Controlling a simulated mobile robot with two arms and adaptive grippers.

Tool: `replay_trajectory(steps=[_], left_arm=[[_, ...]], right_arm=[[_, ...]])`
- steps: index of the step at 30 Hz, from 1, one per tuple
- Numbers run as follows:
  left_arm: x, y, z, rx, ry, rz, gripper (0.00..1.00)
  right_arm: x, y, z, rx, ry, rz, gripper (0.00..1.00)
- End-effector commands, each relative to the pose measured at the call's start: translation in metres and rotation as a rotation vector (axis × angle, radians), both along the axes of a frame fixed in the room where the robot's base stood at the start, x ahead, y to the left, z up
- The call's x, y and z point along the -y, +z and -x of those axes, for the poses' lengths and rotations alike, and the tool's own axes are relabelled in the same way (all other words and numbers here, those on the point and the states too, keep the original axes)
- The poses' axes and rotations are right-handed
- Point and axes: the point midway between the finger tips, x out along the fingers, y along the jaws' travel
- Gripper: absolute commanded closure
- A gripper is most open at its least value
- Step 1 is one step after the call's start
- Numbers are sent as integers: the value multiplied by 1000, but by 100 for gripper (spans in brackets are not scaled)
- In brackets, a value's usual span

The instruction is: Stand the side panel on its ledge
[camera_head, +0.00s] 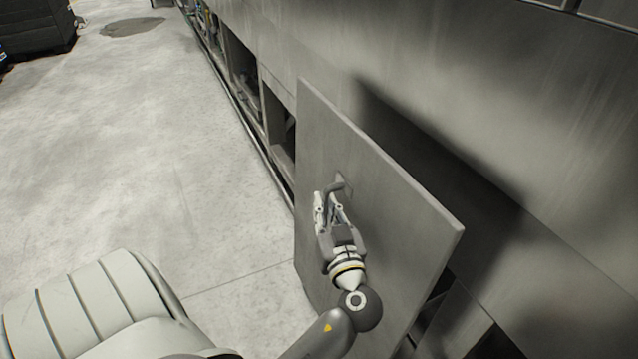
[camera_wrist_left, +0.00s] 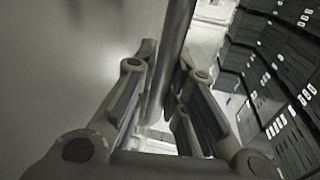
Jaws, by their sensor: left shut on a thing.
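The side panel (camera_head: 390,190) is a flat grey plate in the head view, upright and slightly tilted, just off the tunnel washer's side. It casts a dark shadow on the wall behind it. My left gripper (camera_head: 330,192) is shut on the panel's handle (camera_head: 341,184). In the left wrist view the handle is a dark bar (camera_wrist_left: 177,35) between the fingers, and the panel's grey face (camera_wrist_left: 60,70) fills the left. The panel hides the ledge behind it, and I cannot tell whether its lower edge touches anything. My right gripper is not in view.
The tunnel washer's metal wall (camera_head: 500,90) runs along the right, with open bays (camera_head: 275,115) and a low rail (camera_head: 246,122) beyond the panel. Stacked dark crates (camera_wrist_left: 270,70) show in the left wrist view.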

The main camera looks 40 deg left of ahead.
Motion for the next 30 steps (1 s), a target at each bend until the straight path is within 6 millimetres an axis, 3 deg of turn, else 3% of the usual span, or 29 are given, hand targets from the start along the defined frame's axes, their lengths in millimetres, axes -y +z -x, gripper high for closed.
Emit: replay_trajectory(steps=[30], left_arm=[[19, 5, -47, 12, 0, -3, 100]], right_arm=[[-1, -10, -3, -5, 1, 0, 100]])
